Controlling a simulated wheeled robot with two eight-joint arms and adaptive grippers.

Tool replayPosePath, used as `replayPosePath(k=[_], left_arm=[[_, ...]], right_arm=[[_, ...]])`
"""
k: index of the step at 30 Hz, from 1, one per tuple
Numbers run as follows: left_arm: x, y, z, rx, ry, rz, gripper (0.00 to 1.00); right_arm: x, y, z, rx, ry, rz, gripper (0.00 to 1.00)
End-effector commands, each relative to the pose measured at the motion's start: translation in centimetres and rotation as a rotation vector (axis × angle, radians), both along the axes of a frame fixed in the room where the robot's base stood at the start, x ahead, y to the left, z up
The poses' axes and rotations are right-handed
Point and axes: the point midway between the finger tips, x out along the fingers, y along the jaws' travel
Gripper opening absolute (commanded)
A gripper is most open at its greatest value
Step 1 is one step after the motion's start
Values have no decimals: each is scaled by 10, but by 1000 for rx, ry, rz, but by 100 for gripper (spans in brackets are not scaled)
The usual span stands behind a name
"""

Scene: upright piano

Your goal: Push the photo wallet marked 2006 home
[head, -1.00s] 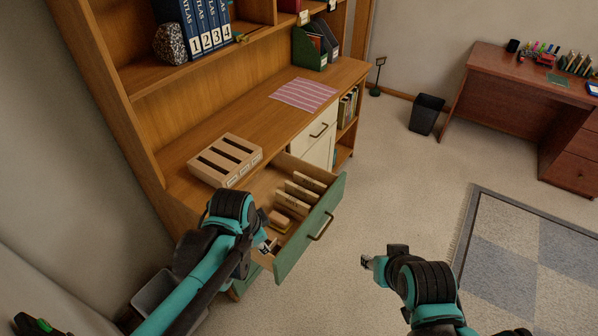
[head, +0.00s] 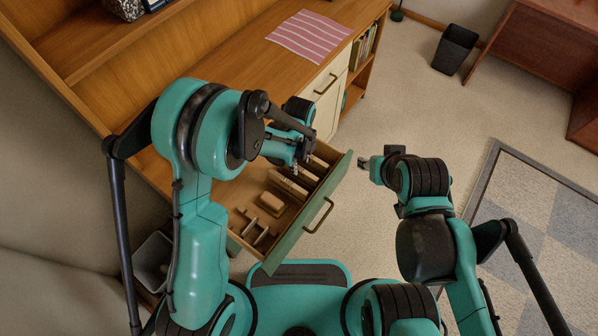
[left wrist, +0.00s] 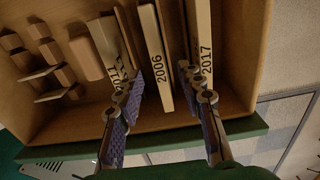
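The photo wallet marked 2006 (left wrist: 155,62) is a pale slab standing on edge in the open drawer, seen in the left wrist view. My left gripper (left wrist: 158,76) is open, one finger on each side of the 2006 wallet, with gaps showing between. In the head view my left gripper (head: 303,163) is over the far part of the drawer; the wallets' labels are unreadable there. My right gripper (head: 366,167) is outside the drawer, to its right, holding nothing visible.
The green-fronted drawer (head: 285,241) is pulled out, with wooden dividers and a small block (head: 271,203) inside. A striped mat (head: 307,34) lies on the desk top. A black bin (head: 455,49) stands on the floor. My left arm hides part of the desk.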

Motion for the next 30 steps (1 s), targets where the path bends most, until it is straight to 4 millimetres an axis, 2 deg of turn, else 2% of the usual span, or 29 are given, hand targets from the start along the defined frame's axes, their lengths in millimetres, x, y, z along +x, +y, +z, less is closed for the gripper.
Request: replayPosePath(k=[9,17,18,22,30], left_arm=[[-1,2,-46,-1,-1,2,38],[-1,2,-49,-1,-1,3,38],[-1,2,-49,-1,-1,3,33],[-1,2,-49,-1,-1,3,0],[-1,2,-49,-1,-1,3,0]], right_arm=[[0,0,-27,0,0,0,40],[0,0,-26,0,0,0,40],[0,0,-26,0,0,0,40],[0,0,-26,0,0,0,40],[0,0,-26,0,0,0,40]])
